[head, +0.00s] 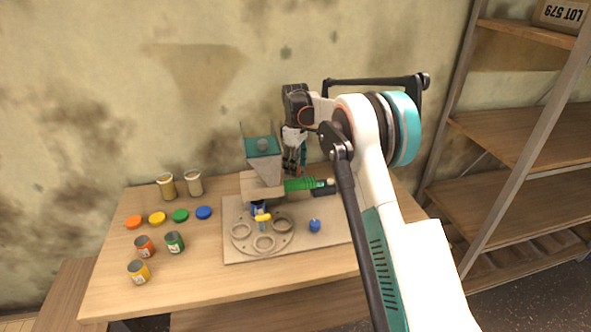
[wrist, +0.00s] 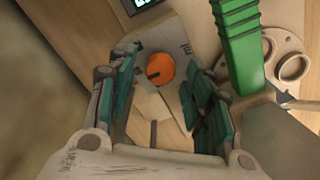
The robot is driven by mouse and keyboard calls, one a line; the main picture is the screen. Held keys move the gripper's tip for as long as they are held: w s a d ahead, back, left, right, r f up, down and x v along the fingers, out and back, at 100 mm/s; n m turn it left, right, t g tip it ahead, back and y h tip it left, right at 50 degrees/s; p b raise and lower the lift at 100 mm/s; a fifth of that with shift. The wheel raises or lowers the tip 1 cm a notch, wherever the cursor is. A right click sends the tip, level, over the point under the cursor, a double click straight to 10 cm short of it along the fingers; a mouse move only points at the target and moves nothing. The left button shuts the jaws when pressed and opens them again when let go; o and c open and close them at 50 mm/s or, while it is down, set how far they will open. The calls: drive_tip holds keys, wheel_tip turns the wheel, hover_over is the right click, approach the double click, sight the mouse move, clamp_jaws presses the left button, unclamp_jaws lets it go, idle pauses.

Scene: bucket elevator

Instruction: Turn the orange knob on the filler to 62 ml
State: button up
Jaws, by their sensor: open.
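The orange knob (wrist: 160,70) is a round disc with a dark pointer line, on a grey plate in the wrist view. A small display (wrist: 140,5) is cut off at the top edge, so its reading cannot be told. My gripper (wrist: 160,85) is open, with one teal-padded finger on each side of the knob in that view; no contact shows. In the head view my gripper (head: 294,165) is just behind and right of the filler (head: 263,170), which has a teal hopper and a green ribbed cylinder (head: 300,184). The knob is mostly hidden there.
The filler's base plate (head: 235,252) carries a round holder with rings and a blue knob (head: 314,226). Several coloured lids, jars and two cups (head: 166,187) stand on the left of the table (head: 110,290).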

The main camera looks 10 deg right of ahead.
drive_tip(key=shift+f, duration=0.5)
drive_tip(key=c, duration=1.1)
drive_tip(key=shift+o, duration=0.3)
drive_tip(key=shift+r+m, duration=0.1)
drive_tip(key=shift+m, duration=0.2)
drive_tip(key=m+p, duration=0.2)
drive_tip(key=m, duration=0.2)
drive_tip(key=shift+m+p, duration=0.4)
drive_tip(key=m+p, duration=0.1)
drive_tip(key=m, duration=0.5)
drive_tip(key=shift+p, duration=0.35)
drive_tip(key=shift+m, duration=0.4)
